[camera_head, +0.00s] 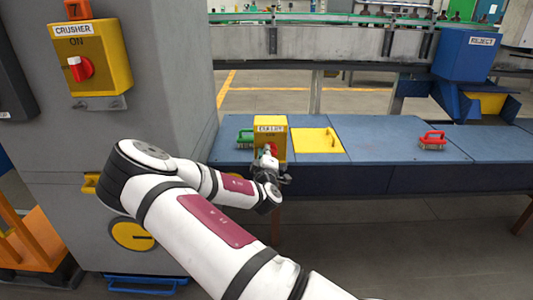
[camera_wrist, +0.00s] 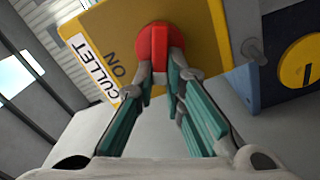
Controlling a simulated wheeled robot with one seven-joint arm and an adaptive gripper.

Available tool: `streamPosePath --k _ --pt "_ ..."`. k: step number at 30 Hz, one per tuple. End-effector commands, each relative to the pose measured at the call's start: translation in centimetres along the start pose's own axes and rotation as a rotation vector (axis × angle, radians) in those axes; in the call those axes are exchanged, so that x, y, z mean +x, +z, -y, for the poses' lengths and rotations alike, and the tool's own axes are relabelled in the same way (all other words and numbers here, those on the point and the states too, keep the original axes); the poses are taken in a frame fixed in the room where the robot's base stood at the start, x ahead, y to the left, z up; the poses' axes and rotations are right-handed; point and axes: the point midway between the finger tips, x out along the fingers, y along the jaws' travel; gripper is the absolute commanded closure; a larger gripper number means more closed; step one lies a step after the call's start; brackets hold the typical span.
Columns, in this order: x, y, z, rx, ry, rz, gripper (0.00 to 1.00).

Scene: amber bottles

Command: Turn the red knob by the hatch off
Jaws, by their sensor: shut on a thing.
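The red knob (camera_wrist: 158,42) sits on the front of a small yellow switch box (camera_wrist: 112,38) labelled CULLET, with the word ON beside the knob. In the head view the yellow box (camera_head: 270,128) stands on the blue bench, directly left of the yellow hatch (camera_head: 318,140). The red knob (camera_head: 272,149) shows only in part there, behind my gripper (camera_head: 270,161). In the wrist view my gripper (camera_wrist: 160,75) has its two fingertips closed on either side of the knob's grip. The fingertips hide part of the knob. The box appears tilted in the wrist view.
A grey cabinet with a yellow CRUSHER switch box (camera_head: 92,55) and its own red knob (camera_head: 79,68) stands left. A green-handled brush (camera_head: 245,137) and a red-handled brush (camera_head: 433,140) lie on the blue bench (camera_head: 385,140). A blue REJECT bin (camera_head: 467,55) is back right.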

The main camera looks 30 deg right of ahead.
Motion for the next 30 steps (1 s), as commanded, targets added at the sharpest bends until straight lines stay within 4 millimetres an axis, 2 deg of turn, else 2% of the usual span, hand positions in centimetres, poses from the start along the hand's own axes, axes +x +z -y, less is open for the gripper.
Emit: streamPosePath --k 6,15,30 --pt "-0.04 -0.01 0.53 -0.183 -0.002 -0.002 1.0" --pt "-0.02 0.08 0.78 -0.355 -0.002 -0.002 1.0" --pt "-0.03 0.15 0.93 -0.431 -0.003 -0.001 1.0"
